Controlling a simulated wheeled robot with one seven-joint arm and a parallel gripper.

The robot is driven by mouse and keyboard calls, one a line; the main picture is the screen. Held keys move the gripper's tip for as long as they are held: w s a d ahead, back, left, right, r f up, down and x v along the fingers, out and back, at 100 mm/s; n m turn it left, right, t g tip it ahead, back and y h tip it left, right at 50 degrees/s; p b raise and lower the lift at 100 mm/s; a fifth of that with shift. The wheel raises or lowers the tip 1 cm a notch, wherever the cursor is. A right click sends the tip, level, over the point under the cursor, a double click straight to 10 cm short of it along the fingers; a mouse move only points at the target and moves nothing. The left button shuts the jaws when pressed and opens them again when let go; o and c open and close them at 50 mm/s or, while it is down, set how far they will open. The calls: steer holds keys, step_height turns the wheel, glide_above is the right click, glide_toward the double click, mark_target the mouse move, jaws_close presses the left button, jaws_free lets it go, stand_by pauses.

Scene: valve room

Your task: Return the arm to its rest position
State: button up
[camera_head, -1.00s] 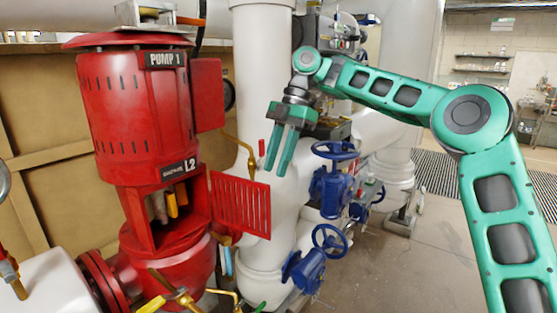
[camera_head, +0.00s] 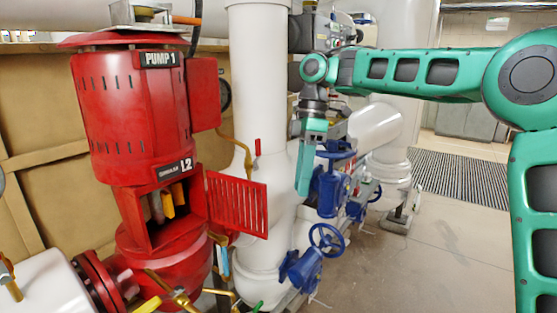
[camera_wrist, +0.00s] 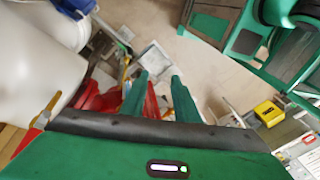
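My green arm (camera_head: 425,72) reaches in from the right edge of the head view, its upper links close to level. My gripper (camera_head: 306,192) hangs fingers-down in front of the white vertical pipe, left of the upper blue valve. There its fingers overlap, almost edge-on. In the wrist view my gripper (camera_wrist: 155,84) shows two green fingers apart with nothing between them. I cannot tell how far the fingertips are from the pipe.
A red pump (camera_head: 130,115) with an open slatted red door (camera_head: 237,204) stands left of my gripper. Blue valves (camera_head: 327,190) and a white vertical pipe (camera_head: 260,75) are close by. Open floor (camera_head: 440,225) lies at right, with a dark grating (camera_head: 460,178).

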steer(key=s+d+f+m+t, duration=0.1)
steer(key=s+d+f+m, duration=0.1)
steer(key=s+d+m, duration=0.45)
steer(key=s+d+f+m+h, duration=0.1)
steer(key=s+d+f+m, duration=0.2)
steer(key=d, duration=0.6)
steer(key=s+d+f+m+t, duration=0.1)
steer(key=s+d+m, duration=0.3)
steer(key=d+m, duration=0.3)
steer(key=s+d+f+m, duration=0.4)
steer(key=s+d, duration=0.2)
steer(key=s, duration=0.3)
steer(key=s+d+f+m, duration=0.5)
steer(key=s+d, duration=0.2)
steer(key=s, duration=0.3)
steer(key=shift+t, duration=0.4)
